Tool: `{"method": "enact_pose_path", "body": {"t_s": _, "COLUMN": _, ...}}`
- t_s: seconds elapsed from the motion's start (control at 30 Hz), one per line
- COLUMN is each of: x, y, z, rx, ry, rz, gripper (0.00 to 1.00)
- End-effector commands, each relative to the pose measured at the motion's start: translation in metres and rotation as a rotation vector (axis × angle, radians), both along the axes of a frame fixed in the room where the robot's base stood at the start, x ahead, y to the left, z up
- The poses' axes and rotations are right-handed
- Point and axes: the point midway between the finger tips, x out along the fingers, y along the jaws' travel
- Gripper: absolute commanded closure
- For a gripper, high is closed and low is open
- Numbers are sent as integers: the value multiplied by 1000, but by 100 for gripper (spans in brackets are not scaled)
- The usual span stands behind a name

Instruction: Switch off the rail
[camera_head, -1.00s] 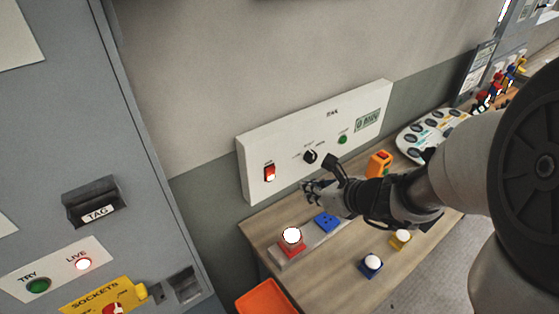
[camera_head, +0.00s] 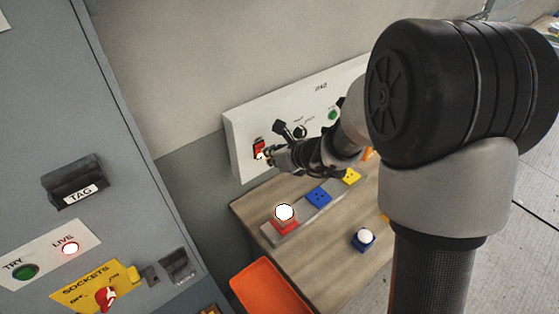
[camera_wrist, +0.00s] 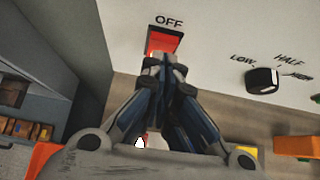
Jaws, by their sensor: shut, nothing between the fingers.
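The rail panel (camera_head: 240,130) is a white box on the wall with a red rocker switch (camera_head: 258,146) at its left end. In the wrist view the switch (camera_wrist: 166,40) has a dark frame, with the word OFF printed beside its far end. My gripper (camera_head: 267,156) is shut and empty, with its fingertips at the switch. In the wrist view the fingertips (camera_wrist: 163,64) overlap the switch's near end and hide it. I cannot tell whether they touch or press it.
A black knob (camera_head: 299,131) and a green lamp (camera_head: 333,115) sit right of the switch. Below, the wooden bench (camera_head: 332,232) carries a red block with a glowing white top (camera_head: 285,213) and blue and yellow sockets. An orange bin (camera_head: 268,285) and grey cabinet (camera_head: 110,150) stand left.

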Motion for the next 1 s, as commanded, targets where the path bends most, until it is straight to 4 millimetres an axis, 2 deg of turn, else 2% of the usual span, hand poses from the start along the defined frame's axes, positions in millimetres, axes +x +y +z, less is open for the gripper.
{"method": "enact_pose_path", "body": {"t_s": 0.43, "x": 3, "y": 2, "z": 1, "rx": 0, "ry": 2, "rz": 0, "gripper": 100}}
{"method": "enact_pose_path", "body": {"t_s": 0.7, "x": 10, "y": 7, "z": 11, "rx": -44, "ry": 69, "rz": 3, "gripper": 100}}
{"method": "enact_pose_path", "body": {"t_s": 0.8, "x": 10, "y": 7, "z": 5, "rx": -45, "ry": 71, "rz": 1, "gripper": 100}}
{"method": "enact_pose_path", "body": {"t_s": 1.0, "x": 9, "y": 7, "z": 5, "rx": -45, "ry": 71, "rz": 1, "gripper": 100}}
